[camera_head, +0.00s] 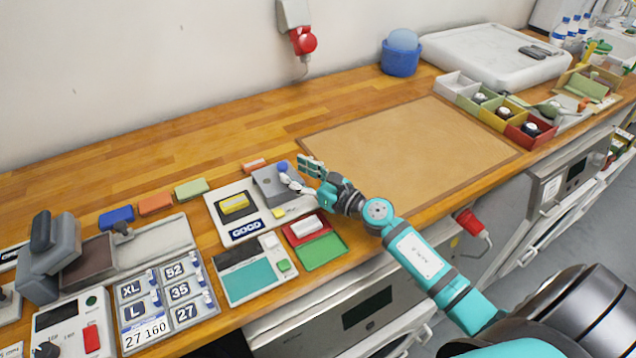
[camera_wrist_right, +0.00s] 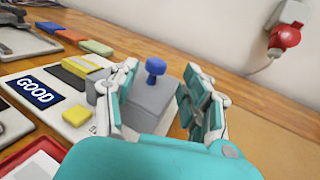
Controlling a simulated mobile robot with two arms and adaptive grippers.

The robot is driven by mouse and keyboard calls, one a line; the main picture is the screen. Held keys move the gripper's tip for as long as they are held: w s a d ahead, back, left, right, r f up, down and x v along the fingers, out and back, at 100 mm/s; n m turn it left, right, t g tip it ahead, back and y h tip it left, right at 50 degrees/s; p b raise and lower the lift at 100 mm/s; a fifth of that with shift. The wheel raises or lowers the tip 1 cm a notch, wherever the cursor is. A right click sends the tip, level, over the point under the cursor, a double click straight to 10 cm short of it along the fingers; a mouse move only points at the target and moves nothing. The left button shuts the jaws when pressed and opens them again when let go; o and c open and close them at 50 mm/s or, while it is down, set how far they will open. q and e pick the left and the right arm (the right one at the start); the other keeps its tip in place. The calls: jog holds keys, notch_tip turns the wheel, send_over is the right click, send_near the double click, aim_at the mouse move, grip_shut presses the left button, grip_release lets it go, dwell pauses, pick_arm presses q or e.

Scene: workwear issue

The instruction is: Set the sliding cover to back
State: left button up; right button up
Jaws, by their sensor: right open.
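What looks like the sliding cover is a grey block (camera_head: 268,183) with a blue knob (camera_head: 283,168) on top, on the right part of a white panel marked GOOD. In the right wrist view the grey block (camera_wrist_right: 150,100) and its upright blue knob (camera_wrist_right: 155,68) show between the fingers. My right gripper (camera_head: 299,174) is open at the right side of the block; its fingertips (camera_wrist_right: 160,78) stand either side of the knob in that view, without a visible grip. The block's lower right is partly hidden by my fingers. My left gripper is not in view.
The white panel (camera_head: 217,221) also carries a yellow block (camera_head: 233,204). A red and green tray (camera_head: 320,252) lies in front. An orange block (camera_head: 255,166) lies behind. The brown mat (camera_head: 410,140) to the right is clear.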

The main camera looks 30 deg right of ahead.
jog(key=v, duration=0.8)
jog(key=shift+f, duration=0.1)
